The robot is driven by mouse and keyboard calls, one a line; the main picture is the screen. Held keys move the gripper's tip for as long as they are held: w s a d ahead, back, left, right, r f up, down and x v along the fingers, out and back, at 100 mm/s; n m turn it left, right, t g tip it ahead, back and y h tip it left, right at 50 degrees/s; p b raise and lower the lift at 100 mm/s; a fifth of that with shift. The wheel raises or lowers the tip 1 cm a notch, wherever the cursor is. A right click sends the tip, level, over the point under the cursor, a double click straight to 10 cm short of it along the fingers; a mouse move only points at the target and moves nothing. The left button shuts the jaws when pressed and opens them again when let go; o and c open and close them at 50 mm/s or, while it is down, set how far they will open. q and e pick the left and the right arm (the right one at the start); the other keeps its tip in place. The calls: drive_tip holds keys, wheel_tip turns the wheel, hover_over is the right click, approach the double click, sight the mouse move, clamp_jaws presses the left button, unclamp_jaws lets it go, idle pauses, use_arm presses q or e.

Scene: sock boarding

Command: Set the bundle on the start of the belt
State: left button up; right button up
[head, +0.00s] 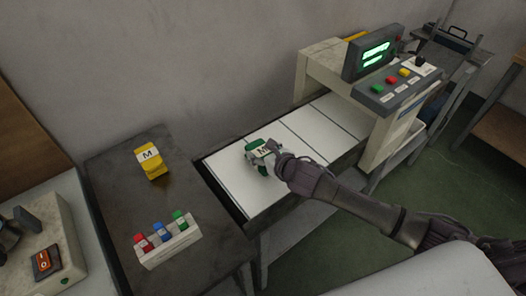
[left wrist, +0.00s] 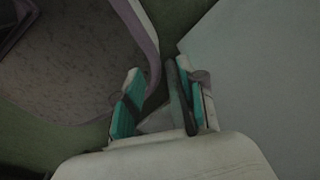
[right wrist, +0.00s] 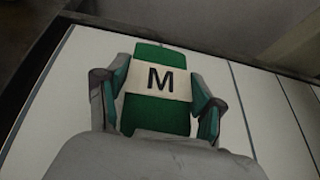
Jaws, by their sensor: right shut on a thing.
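The green bundle (head: 256,145) has a white band marked M and is at the near left end of the white belt (head: 229,168). My right gripper (head: 269,152) is shut on it. In the right wrist view the bundle (right wrist: 156,112) lies between the two fingers, with the white belt (right wrist: 60,110) behind it. I cannot tell whether its underside touches the belt. My left gripper (left wrist: 158,98) is open and empty in the left wrist view, away from the belt; it is not in the head view.
A yellow bundle (head: 151,168) marked M sits on the dark table (head: 112,205) left of the belt. A white holder (head: 172,247) there has red, blue and green pieces. A machine frame (head: 320,60) with a screen (head: 377,52) and button panel (head: 398,87) spans the belt further along.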

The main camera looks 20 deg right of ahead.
drive_tip(key=shift+f, duration=0.2)
drive_tip(key=o, duration=1.2)
drive_tip(key=shift+o, duration=0.2)
drive_tip(key=shift+r, duration=0.1)
drive_tip(key=v, duration=1.2)
